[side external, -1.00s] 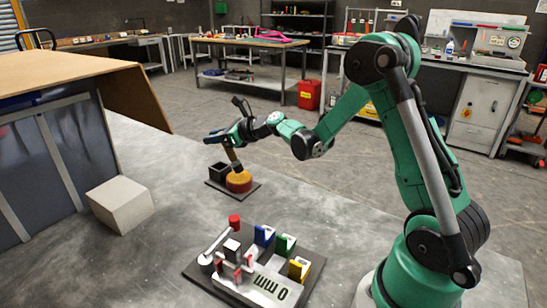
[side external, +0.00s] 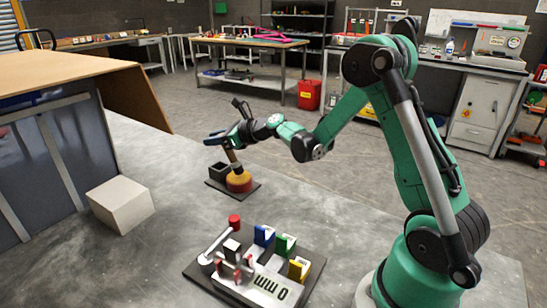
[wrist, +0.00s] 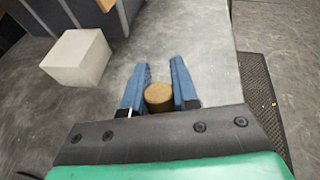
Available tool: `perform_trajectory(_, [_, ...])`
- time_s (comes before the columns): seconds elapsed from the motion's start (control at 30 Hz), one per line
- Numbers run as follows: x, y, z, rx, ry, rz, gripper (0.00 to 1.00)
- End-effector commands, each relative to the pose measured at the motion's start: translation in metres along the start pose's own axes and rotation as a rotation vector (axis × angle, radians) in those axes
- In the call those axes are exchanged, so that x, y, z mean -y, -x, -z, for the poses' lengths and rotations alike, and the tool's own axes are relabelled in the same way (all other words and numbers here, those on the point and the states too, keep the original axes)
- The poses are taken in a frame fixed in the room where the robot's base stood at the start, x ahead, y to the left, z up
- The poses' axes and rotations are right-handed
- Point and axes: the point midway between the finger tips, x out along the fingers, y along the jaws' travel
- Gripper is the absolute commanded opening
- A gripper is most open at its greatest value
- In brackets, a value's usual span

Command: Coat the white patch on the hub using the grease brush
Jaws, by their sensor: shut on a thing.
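My gripper (side external: 214,138) is at the far side of the table, its blue fingers shut on the grease brush (side external: 231,156). The brush has a tan handle and points down, slightly tilted. Its dark lower end is at the top of a round yellow and red pot (side external: 239,181); I cannot tell how deep it reaches. In the wrist view, the round tan handle end (wrist: 158,96) shows between the fingers. I cannot make out the hub or its white patch for certain in either view.
The pot stands on a dark tray beside an open black box (side external: 219,171). A pale block (side external: 121,204) sits left. In front is a dark board (side external: 295,292) with a red-knobbed lever and blue, green and yellow blocks. A cabinet-like booth (side external: 60,140) stands at left.

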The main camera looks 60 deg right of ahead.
Motion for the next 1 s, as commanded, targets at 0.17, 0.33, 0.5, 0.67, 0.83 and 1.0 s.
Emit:
perform_trajectory(0.17, [-0.0002,-0.0007,0.0021,0.0,0.0,0.0,0.0])
perform_trajectory(0.33, [-0.0004,-0.0014,0.0041,0.0,0.0,0.0,0.0])
perform_trajectory(0.5, [-0.0005,-0.0022,0.006,0.0,0.0,0.0,0.0])
perform_trajectory(0.67, [-0.0007,-0.0028,0.0077,0.0,0.0,0.0,0.0])
perform_trajectory(0.83, [-0.0009,-0.0034,0.0096,0.0,0.0,0.0,0.0])
perform_trajectory(1.0, [-0.001,-0.0035,0.0098,0.0,0.0,0.0,0.0])
